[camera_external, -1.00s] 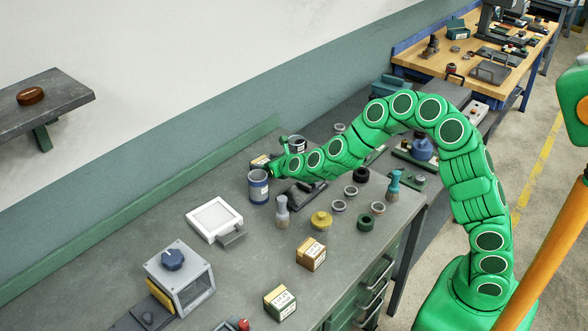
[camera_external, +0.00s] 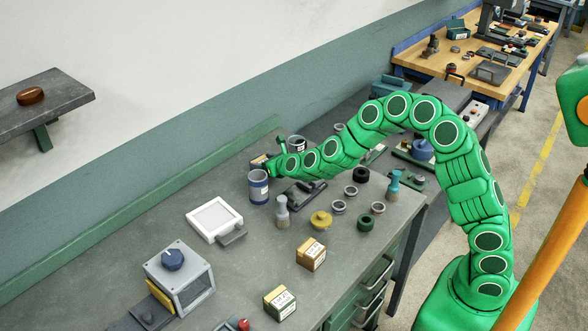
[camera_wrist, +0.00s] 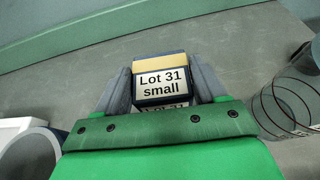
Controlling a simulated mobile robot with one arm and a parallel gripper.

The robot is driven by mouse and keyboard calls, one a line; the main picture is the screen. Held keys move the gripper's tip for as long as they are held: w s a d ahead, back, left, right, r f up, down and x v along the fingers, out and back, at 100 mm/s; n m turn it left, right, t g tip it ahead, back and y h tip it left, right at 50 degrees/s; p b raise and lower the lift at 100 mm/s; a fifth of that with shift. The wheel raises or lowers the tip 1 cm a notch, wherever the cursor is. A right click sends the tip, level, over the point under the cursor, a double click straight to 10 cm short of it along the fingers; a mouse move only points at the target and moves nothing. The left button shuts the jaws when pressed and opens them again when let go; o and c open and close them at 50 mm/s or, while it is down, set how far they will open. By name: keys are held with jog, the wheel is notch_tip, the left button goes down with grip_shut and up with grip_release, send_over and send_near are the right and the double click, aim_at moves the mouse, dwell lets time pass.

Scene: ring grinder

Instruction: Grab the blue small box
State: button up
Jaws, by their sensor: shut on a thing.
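The small box (camera_wrist: 160,83) has a tan top, dark blue edges and a white label reading "Lot 31 small". It sits between the two grey fingers of my gripper (camera_wrist: 160,88) in the wrist view, with a finger against each side. My gripper is shut on it. In the external view the box (camera_external: 258,161) shows at the far side of the grey bench, beside the tip of my gripper (camera_external: 270,168), which hides part of it. I cannot tell if the box still touches the bench.
A blue-grey can (camera_external: 258,188) stands just in front of my gripper. A dark-filled can (camera_external: 297,144) is behind it. A dark fixture (camera_external: 304,194), brushes and several rings crowd the bench to the right. A white framed panel (camera_external: 214,219) lies nearer.

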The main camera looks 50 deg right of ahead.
jog(key=shift+r, duration=0.15)
jog(key=shift+r, duration=0.55)
notch_tip(320, 180, up, 2)
jog(key=shift+r, duration=0.1)
jog(key=r+v, duration=0.1)
jog(key=v, duration=0.7)
jog(key=w+d+r+v, duration=0.1)
jog(key=r+v, duration=0.1)
jog(key=v, duration=0.6)
jog(key=shift+d+r, duration=0.15)
jog(key=shift+d, duration=0.4)
